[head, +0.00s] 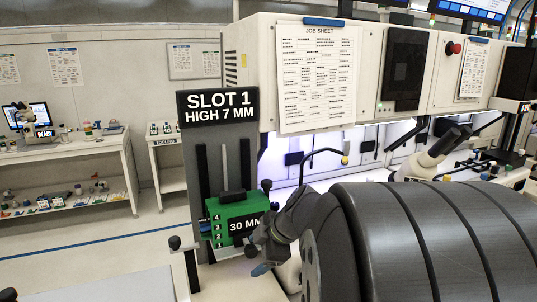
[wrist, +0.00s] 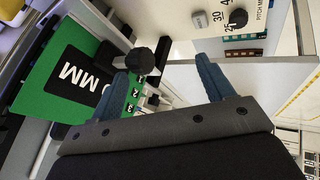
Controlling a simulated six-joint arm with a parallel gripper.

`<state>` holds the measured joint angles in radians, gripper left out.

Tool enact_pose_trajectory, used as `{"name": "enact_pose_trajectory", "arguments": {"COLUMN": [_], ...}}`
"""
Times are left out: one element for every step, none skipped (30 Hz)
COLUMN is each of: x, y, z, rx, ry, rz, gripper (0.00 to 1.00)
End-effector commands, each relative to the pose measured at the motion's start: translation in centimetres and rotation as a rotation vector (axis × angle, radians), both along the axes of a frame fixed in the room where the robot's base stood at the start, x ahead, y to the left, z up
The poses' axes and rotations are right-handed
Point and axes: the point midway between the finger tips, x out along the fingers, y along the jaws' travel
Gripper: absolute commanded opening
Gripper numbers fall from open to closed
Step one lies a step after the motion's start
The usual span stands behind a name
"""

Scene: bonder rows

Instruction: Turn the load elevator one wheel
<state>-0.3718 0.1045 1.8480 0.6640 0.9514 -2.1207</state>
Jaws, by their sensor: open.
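A grey elevator column (head: 213,165) stands under a sign (head: 217,105) reading "SLOT 1 HIGH 7 MM". A green block (head: 226,212) labelled "30 MM", with a number scale at its left, sits on it. A dark round knob (head: 251,251) is low at its front; I take it for the wheel, though no label shows. My gripper (head: 262,268) is close to it. In the wrist view my gripper (wrist: 168,85) is open, with blue fingers apart and nothing between the tips. A ribbed black knob (wrist: 140,61) is just beyond the left finger; contact cannot be told.
In the wrist view, a small black knob (wrist: 238,18) sits on a white panel marked "PITCH MM". A black lever knob (head: 267,186) is above the block's right side. The white machine housing (head: 255,55) stands behind. Open floor (head: 80,250) lies to the left.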

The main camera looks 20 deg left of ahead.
Motion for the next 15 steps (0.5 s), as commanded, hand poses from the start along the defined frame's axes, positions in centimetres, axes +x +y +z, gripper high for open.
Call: {"name": "enact_pose_trajectory", "arguments": {"x": [0.00, 0.00, 0.00, 0.02, 0.04, 0.08, 0.13, 0.20, 0.31, 0.39, 0.49, 0.62, 0.70, 0.83, 0.97], "y": [0.00, 0.00, 0.00, -0.01, -0.01, -0.03, -0.06, -0.08, -0.13, -0.17, -0.23, -0.34, -0.41, -0.48, -0.62], "z": [0.00, 0.00, 0.00, 0.00, -0.02, -0.03, -0.05, -0.06, -0.09, -0.13, -0.18, -0.25, -0.27, -0.29, -0.39], "rx": [0.000, 0.000, 0.000, 0.000, -0.001, -0.003, -0.004, -0.006, -0.008, -0.012, -0.017, -0.023, -0.028, -0.033, -0.045], "ry": [0.000, 0.000, 0.001, 0.003, 0.007, 0.017, 0.028, 0.042, 0.066, 0.089, 0.113, 0.147, 0.176, 0.203, 0.242], "rz": [0.000, 0.000, -0.001, -0.003, -0.006, -0.015, -0.025, -0.039, -0.061, -0.081, -0.104, -0.138, -0.166, -0.195, -0.234], "gripper": [0.73, 0.73, 0.73, 0.73, 0.73, 0.73, 0.73, 0.73, 0.73, 0.73, 0.73, 0.73, 0.73, 0.73, 0.73]}}
